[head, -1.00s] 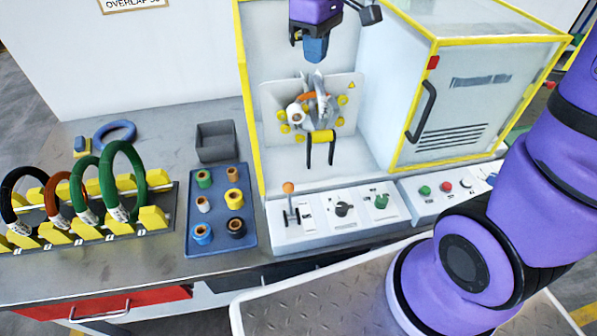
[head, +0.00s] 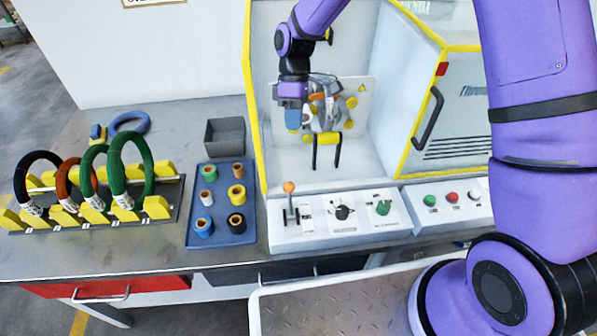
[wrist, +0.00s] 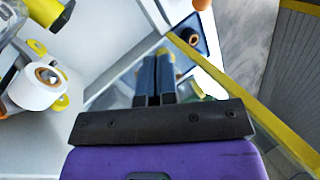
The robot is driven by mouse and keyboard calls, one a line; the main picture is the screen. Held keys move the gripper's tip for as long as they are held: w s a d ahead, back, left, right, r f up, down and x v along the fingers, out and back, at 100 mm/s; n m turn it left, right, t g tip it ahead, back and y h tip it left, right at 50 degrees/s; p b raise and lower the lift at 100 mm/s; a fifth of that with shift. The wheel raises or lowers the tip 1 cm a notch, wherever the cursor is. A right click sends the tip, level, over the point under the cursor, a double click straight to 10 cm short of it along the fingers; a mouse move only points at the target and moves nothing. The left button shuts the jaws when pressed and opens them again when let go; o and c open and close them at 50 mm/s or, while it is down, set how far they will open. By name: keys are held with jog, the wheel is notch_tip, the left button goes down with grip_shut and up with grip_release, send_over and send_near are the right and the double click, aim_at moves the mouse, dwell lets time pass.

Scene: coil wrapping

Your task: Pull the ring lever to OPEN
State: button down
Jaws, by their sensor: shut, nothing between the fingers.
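The lever with an orange ball knob (head: 290,188) stands upright at the left end of the white control panel in the head view. Its label is too small to read. My gripper (head: 293,118) hangs inside the yellow-edged machine, above and behind the lever and apart from it, beside the wrapping head (head: 325,105). In the wrist view the blue fingers (wrist: 155,75) are together with nothing held. A bit of orange shows behind them, but I cannot tell if it is the knob.
The wrapping head's white roll (wrist: 35,87) is at the left in the wrist view. A blue tray (head: 193,240) of spools lies left of the panel. A dial (head: 342,211) and a green knob (head: 383,208) sit right of the lever. A door handle (head: 428,115) juts out at right.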

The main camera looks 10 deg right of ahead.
aim_at(290, 199)
jog(key=shift+a+f, duration=0.15)
jog(key=shift+f, duration=0.55)
jog(key=shift+f, duration=0.1)
jog(key=s+f, duration=0.2)
jog(key=s+a+f, duration=0.1)
jog(key=s+f, duration=0.1)
jog(key=f, duration=0.1)
jog(key=s+f, duration=0.3)
jog(key=shift+a+f, duration=0.1)
jog(key=shift+a, duration=0.15)
jog(key=shift+s+a, duration=0.15)
jog(key=shift+s, duration=0.45)
jog(key=shift+r, duration=0.2)
